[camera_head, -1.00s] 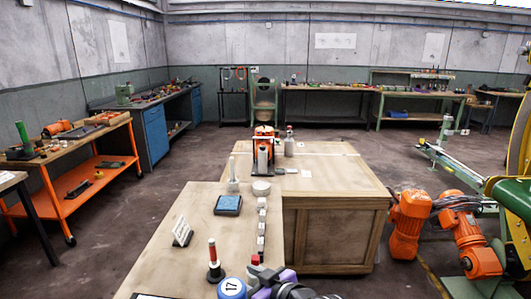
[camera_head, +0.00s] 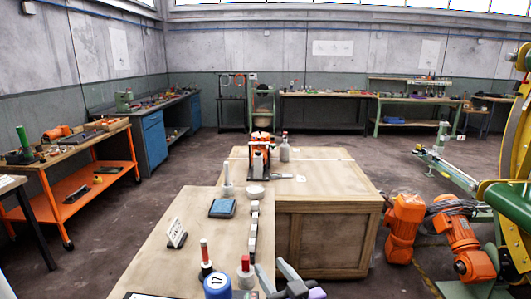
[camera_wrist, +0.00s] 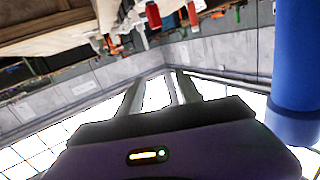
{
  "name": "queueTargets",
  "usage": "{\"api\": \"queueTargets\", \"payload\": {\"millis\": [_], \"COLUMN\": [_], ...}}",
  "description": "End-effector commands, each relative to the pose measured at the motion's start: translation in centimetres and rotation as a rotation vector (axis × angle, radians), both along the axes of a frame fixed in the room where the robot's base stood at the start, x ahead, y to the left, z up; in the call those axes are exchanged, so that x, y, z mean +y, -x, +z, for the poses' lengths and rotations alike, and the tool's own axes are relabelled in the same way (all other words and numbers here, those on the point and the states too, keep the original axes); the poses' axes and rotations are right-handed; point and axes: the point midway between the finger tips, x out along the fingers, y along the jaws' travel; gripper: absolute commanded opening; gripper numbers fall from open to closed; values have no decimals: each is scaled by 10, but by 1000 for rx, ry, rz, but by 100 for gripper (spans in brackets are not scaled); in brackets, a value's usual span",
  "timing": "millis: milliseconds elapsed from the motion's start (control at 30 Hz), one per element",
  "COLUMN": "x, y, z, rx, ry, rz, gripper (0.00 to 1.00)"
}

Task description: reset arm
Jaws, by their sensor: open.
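My gripper (camera_head: 277,279) is at the bottom of the head view, over the near end of the wooden bench (camera_head: 184,260). Its two grey fingers are apart, with nothing seen between them. In the wrist view my gripper (camera_wrist: 157,92) also shows open and empty, with its purple body below. That view is tilted, with the bench at the top and bright windows at the bottom. A blue cylinder marked 17 (camera_head: 217,287) stands left of my gripper. A red-topped pale piece (camera_head: 245,275) stands between them.
A red-and-white peg on a dark base (camera_head: 205,258), a small sign (camera_head: 176,234), a blue pad (camera_head: 222,208) and a row of pale blocks (camera_head: 254,230) are on the bench. An orange-and-black device (camera_head: 260,156) is farther back.

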Motion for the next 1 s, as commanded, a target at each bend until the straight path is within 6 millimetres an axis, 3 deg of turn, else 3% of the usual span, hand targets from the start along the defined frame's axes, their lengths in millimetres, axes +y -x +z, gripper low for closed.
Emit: {"api": "queueTargets", "payload": {"millis": [167,500,700,1000], "x": [-33,-105,-136,-167], "y": [42,168,246,354], "z": [-16,-41,-43,-34], "rx": [-33,-89,-97,-59], "ry": [-57,-113,-95,-17], "rz": [-101,-296,-368,-425], "gripper": [42,42,42,42]}}
